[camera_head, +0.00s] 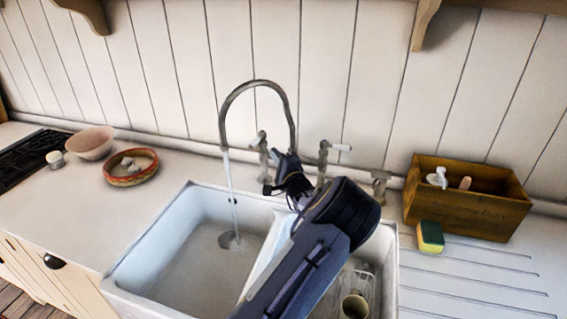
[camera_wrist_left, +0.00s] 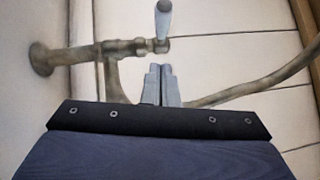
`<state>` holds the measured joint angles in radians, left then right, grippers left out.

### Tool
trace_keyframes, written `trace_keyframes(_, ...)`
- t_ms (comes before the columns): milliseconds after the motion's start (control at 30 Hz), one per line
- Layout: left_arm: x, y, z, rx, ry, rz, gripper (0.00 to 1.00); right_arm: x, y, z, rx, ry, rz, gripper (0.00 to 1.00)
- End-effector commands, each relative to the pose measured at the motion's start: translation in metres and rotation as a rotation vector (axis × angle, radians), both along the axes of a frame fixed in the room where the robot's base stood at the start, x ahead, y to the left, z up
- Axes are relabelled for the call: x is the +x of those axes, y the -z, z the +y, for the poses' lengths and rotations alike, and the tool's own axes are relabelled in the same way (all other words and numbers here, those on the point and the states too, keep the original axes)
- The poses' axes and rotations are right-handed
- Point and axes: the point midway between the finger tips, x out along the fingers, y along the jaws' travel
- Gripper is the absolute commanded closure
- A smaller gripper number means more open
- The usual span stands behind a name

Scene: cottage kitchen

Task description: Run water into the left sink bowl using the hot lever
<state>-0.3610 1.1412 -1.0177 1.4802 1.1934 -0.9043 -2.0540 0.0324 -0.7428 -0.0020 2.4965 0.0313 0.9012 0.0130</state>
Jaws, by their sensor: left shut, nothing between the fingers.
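The tap spout (camera_head: 258,84) arches over the left sink bowl (camera_head: 185,245). A thin pale stream of water (camera_head: 231,190) falls from it to the drain (camera_head: 229,240). The left lever (camera_head: 258,139) and the right lever (camera_head: 336,146) stand either side of the spout; I see no hot marking on them. My left gripper (camera_head: 272,188) is just in front of the tap, its fingers partly hidden by its own body. In the left wrist view its fingertips (camera_wrist_left: 161,72) are shut and empty, close below a lever (camera_wrist_left: 163,19); contact cannot be told. My right gripper is out of view.
The right bowl (camera_head: 383,262) holds a rack and a cup (camera_head: 355,306). A wooden box (camera_head: 465,205) and a sponge (camera_head: 430,237) sit on the right. A pink bowl (camera_head: 90,143) and a terracotta dish (camera_head: 131,181) stand left. The counter before them is clear.

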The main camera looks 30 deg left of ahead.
Motion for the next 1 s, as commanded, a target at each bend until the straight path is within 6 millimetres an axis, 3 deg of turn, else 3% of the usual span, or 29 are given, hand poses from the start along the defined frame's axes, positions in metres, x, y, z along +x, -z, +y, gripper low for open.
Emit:
trace_keyframes(100,-0.003,-0.007,0.02,0.001,-0.003,0.002,1.0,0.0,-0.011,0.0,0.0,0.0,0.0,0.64)
trace_keyframes(300,-0.008,-0.009,0.038,-0.002,0.0,0.001,1.0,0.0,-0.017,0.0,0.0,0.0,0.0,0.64)
trace_keyframes(1000,-0.012,-0.007,0.045,-0.002,0.044,0.0,1.0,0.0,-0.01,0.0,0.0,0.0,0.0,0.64)
